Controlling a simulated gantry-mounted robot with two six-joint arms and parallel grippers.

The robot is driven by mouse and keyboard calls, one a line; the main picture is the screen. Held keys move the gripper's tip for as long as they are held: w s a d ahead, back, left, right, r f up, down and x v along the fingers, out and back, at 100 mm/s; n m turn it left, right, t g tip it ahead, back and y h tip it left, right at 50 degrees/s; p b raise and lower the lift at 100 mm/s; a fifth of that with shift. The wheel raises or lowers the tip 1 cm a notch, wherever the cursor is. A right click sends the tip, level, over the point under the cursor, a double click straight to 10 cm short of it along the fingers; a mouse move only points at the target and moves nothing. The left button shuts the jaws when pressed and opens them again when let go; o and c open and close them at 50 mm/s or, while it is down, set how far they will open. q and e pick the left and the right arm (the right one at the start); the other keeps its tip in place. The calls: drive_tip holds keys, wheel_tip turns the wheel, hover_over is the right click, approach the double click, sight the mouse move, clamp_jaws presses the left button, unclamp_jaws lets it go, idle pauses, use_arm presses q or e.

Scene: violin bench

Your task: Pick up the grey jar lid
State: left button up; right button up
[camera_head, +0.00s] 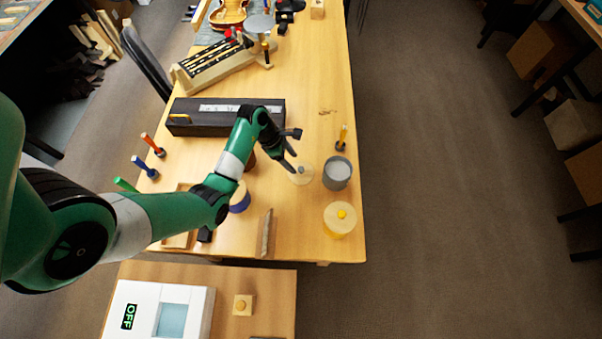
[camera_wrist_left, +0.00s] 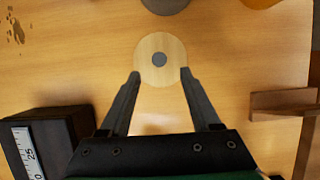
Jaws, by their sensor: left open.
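The grey jar lid (camera_head: 301,176) is a pale wooden disc with a small grey knob, lying on the bench just left of the open grey jar (camera_head: 337,174). In the left wrist view the lid (camera_wrist_left: 160,45) lies face up, just beyond and partly between the fingertips. My left gripper (camera_head: 291,161) is open and empty, pointing down over the lid's near side. In the left wrist view the gripper (camera_wrist_left: 160,73) has its two fingers on either side of the line to the knob, apart from it. My right gripper is not in view.
A yellow jar (camera_head: 339,222) with a lid stands near the bench corner. A blue jar (camera_head: 240,199) is partly hidden by my left arm. A long dark box (camera_head: 195,118) lies behind the arm. An orange-handled tool (camera_head: 343,136) stands behind the grey jar.

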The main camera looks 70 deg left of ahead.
sight(301, 169)
use_arm(q)
drive_tip(key=x, duration=0.1)
drive_tip(key=b+x, duration=0.1)
drive_tip(key=x, duration=0.1)
drive_tip(key=b+x, duration=0.1)
drive_tip(key=x, duration=0.1)
drive_tip(key=shift+w+d, duration=0.1)
drive_tip(key=shift+w, duration=0.2)
drive_tip(key=shift+c, duration=0.3)
clamp_jaws()
